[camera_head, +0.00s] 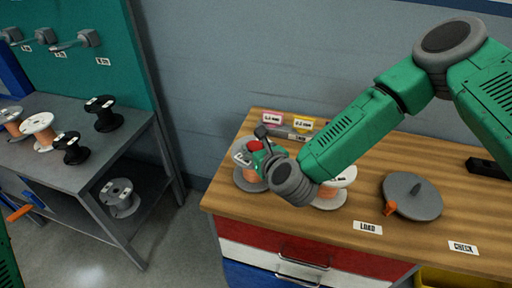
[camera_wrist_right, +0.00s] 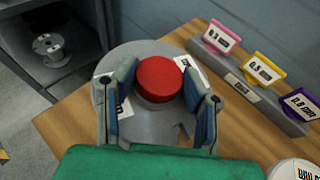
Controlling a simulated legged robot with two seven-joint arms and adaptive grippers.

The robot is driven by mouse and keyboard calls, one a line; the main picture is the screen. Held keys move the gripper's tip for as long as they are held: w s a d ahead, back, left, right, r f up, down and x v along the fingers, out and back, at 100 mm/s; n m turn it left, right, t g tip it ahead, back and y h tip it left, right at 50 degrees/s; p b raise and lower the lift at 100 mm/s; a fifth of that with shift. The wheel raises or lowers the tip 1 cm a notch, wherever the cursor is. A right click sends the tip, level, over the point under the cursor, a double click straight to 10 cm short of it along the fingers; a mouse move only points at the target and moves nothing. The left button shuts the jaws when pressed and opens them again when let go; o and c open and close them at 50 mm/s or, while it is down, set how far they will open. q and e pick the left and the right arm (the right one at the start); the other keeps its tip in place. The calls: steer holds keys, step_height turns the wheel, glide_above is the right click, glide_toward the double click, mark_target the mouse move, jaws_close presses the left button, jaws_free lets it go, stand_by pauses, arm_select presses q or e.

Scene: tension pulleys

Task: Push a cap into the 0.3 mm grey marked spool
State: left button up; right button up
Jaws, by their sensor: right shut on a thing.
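A grey spool (camera_head: 246,183) with copper-coloured wire stands upright at the left end of the wooden bench. Its grey top flange (camera_wrist_right: 150,130) with white labels lies below my gripper in the right wrist view; the markings cannot be read. My right gripper (camera_wrist_right: 158,88) is shut on a red cap (camera_wrist_right: 158,79) over the middle of that flange. The cap also shows in the head view (camera_head: 254,145). Whether it touches the spool or sits in its hole cannot be told. My left gripper is not in view.
A holder (camera_wrist_right: 245,87) with pink, yellow and purple cards stands behind the spool. A white-topped spool (camera_head: 345,177) is close on its right. A grey disc (camera_head: 412,193) with an orange handle lies farther right. A metal shelf (camera_head: 85,160) at left carries several spools.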

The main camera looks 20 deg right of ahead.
steer(key=shift+s+f, duration=0.15)
steer(key=shift+f, duration=0.1)
steer(key=o, duration=1)
steer(key=shift+c, duration=0.2)
steer(key=shift+f, duration=0.1)
steer(key=v, duration=1.1)
steer(key=shift+s+r, duration=0.3)
steer(key=shift+r, duration=0.1)
steer(key=shift+f, duration=0.1)
